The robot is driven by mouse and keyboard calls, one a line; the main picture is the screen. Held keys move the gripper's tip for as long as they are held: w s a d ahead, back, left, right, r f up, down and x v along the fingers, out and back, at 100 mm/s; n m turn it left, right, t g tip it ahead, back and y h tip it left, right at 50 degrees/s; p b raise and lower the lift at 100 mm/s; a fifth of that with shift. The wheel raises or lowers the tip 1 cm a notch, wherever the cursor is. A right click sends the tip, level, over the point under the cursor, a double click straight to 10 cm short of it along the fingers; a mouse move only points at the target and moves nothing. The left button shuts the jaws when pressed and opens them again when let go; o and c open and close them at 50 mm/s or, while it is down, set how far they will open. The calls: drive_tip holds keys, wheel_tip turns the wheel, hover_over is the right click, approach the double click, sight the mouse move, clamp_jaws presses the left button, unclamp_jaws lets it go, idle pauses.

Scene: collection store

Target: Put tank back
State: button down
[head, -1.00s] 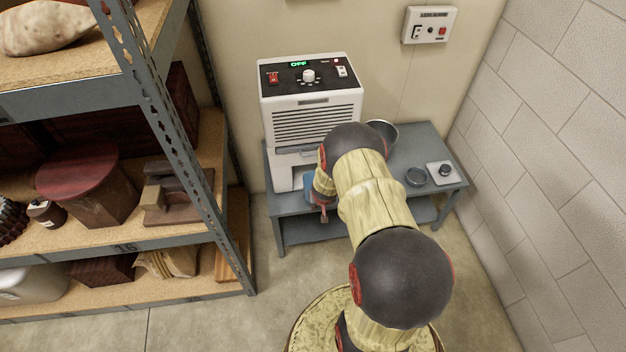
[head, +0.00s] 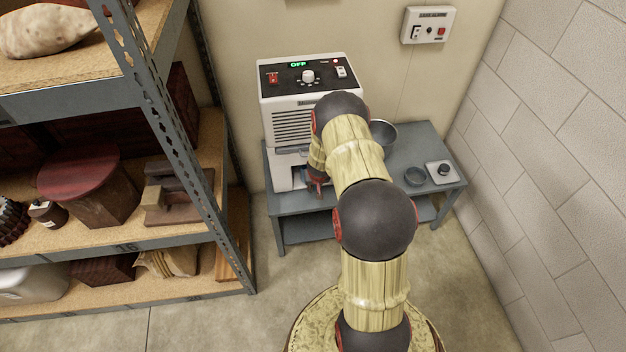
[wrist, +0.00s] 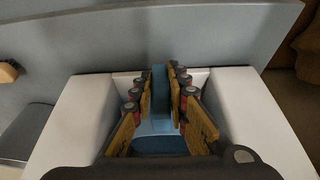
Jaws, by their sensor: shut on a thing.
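The white dehumidifier (head: 308,97) stands on the grey table, its display reading OFF. The low opening at its front is partly hidden by my arm in the head view. My gripper (wrist: 163,85) is shut on the blue tank (wrist: 160,127), with its upright blue part between the fingers. In the wrist view the tank lies between two white walls of the dehumidifier (wrist: 74,115). My gripper (head: 316,187) is at the front of the opening in the head view. I cannot tell how deep the tank sits.
The grey table (head: 400,150) also bears a metal bowl (head: 383,132), a small dark dish (head: 414,176) and a white plate with a dark knob (head: 442,172). A loaded shelf rack (head: 190,150) stands at left, a block wall at right. A control box (head: 429,26) hangs above.

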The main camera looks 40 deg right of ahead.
drive_tip(key=shift+w+d+p, duration=0.3)
drive_tip(key=shift+w+d, duration=0.2)
drive_tip(key=shift+w, duration=0.25)
drive_tip(key=shift+w+d+p, duration=0.3)
drive_tip(key=shift+w+d, duration=0.15)
drive_tip(key=shift+w, duration=0.3)
drive_tip(key=shift+w+f+b, duration=0.1)
drive_tip(key=shift+f+b, duration=0.2)
drive_tip(key=shift+b, duration=0.15)
drive_tip(key=shift+f, duration=0.2)
drive_tip(key=c, duration=1.7)
unclamp_jaws()
drive_tip(key=shift+c, duration=0.2)
drive_tip(key=shift+r, duration=0.1)
